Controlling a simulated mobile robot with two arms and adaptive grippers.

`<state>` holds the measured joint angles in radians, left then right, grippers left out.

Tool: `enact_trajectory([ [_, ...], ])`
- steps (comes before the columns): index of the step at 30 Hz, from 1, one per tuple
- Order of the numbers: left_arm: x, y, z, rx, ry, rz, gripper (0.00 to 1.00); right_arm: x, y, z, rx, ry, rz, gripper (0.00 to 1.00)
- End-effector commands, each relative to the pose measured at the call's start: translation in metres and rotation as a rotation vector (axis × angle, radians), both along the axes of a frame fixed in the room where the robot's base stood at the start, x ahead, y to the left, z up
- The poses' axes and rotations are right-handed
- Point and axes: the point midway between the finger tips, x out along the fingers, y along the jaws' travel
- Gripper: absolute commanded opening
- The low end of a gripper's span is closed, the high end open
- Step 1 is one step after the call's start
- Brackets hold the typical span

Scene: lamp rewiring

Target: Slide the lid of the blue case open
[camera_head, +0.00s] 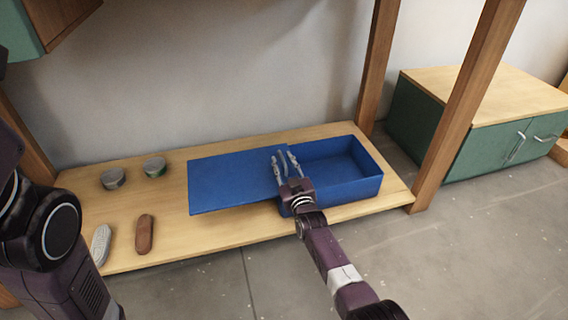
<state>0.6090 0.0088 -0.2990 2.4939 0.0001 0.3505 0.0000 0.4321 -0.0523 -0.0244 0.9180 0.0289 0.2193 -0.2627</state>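The blue case (345,181) stands on a wooden shelf, and the right part of its inside shows open and empty. Its flat blue lid (228,181) is slid to the left, reaching well past the case over the shelf. My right gripper (284,156) is over the lid's right edge, near the open part. Its two fingers are apart, with nothing seen between them. Whether they touch the lid I cannot tell. My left arm shows at the left edge, but its gripper is out of view.
Two small round tins (113,179) (154,167) stand on the wooden shelf (180,238) at left. A grey object (101,244) and a brown one (145,234) lie nearer its front edge. Wooden posts (467,105) stand at the right, before a green cabinet (490,150).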

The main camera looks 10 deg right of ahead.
Motion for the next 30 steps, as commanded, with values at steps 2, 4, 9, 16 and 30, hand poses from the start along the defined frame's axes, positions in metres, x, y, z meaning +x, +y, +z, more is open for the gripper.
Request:
enact_trajectory([
  [2,-0.001,0.000,0.000,-0.001,-0.002,0.001,0.40,-0.002,0.000,0.000,0.001,0.000,0.000,0.26],
  [4,0.000,0.000,0.000,0.000,-0.001,0.000,0.40,-0.006,0.000,-0.001,0.001,0.000,0.000,0.26],
  [9,0.000,0.000,0.000,0.000,0.000,0.000,0.40,-0.024,-0.001,-0.001,0.001,0.001,0.000,0.26],
  [16,0.001,0.000,0.000,0.000,0.000,-0.001,0.40,-0.056,-0.002,-0.001,0.000,0.001,0.000,0.26],
  [30,0.001,-0.001,0.000,0.001,0.001,-0.001,0.40,-0.075,-0.003,0.000,0.000,0.001,0.000,0.26],
])
